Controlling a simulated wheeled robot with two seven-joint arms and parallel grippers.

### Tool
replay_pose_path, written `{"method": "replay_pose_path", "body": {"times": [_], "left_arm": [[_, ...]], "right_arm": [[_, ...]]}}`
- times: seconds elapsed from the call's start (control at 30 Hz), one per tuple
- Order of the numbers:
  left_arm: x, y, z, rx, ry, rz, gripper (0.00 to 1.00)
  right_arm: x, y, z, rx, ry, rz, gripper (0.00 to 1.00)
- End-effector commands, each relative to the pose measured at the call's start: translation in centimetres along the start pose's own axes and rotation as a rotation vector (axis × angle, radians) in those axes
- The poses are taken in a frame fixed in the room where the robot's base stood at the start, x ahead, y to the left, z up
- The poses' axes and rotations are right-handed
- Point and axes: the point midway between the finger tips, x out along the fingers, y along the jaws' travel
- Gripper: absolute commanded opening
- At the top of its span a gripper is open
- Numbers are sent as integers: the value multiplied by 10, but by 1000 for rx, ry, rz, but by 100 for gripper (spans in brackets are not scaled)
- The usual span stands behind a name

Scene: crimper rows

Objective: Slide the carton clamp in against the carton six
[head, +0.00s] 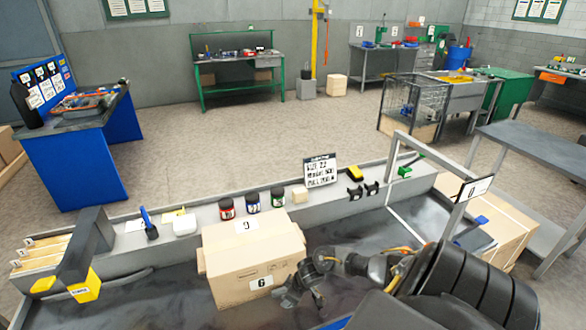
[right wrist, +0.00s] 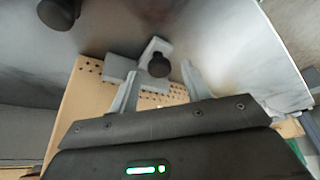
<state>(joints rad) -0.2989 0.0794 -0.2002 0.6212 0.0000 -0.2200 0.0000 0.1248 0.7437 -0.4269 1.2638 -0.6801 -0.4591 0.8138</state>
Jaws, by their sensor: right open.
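Carton six (head: 225,275) is a tan box with a white numbered label on its front, on the dark bench surface in the head view. My right gripper (head: 303,298) is low beside its right side. In the right wrist view the open gripper (right wrist: 161,70) has one finger either side of a black knob (right wrist: 158,66). The knob sits on a pale grey angled piece (right wrist: 122,75), which looks like the carton clamp. Contact between fingers and knob cannot be told. In the head view my gripper and arm hide the clamp. My left gripper is not in view.
A yellow-and-black device (head: 85,287) is at left. A perforated tan surface (right wrist: 88,90) lies under the clamp.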

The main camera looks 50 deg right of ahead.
Motion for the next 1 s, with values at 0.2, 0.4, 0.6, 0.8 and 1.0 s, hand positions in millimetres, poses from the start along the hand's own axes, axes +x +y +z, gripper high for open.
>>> {"method": "replay_pose_path", "body": {"times": [0.2,0.4,0.6,0.8,1.0], "left_arm": [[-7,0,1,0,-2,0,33],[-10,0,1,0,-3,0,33],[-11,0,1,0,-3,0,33],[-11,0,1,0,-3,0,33],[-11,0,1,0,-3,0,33]], "right_arm": [[-41,1,0,-4,1,2,48],[-78,1,0,-4,0,2,48],[-98,1,0,-1,0,2,48],[-102,0,1,0,-1,1,48],[-100,-1,1,0,0,0,39]]}}
